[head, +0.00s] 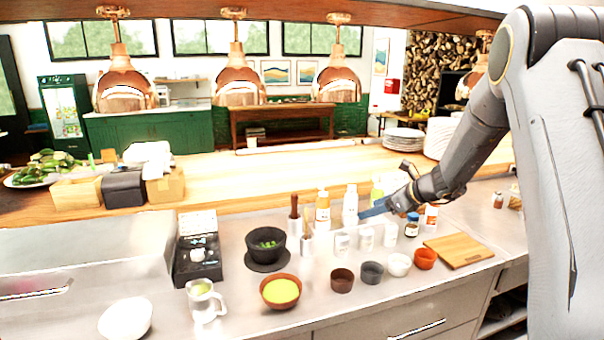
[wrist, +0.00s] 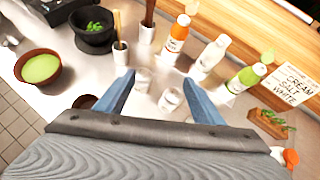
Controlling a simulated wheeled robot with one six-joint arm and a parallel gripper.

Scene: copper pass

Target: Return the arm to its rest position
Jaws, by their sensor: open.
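My gripper (wrist: 162,90) is open and empty in the wrist view, its two blue fingers apart above the counter. White cups (wrist: 170,100) show between and beyond the fingers. In the head view my gripper (head: 372,210) hangs over the counter at the right of centre, near the bottles, with my arm reaching in from the right edge. Part of the gripper is hidden behind my wrist there.
Bottles (head: 322,212), a dark mortar (head: 266,243), a bowl of yellow-green contents (head: 281,291), small cups (head: 372,272) and a cutting board (head: 459,250) crowd the steel counter. Copper lamps (head: 238,80) hang above the wooden pass (head: 290,170). The counter's front edge is clearer.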

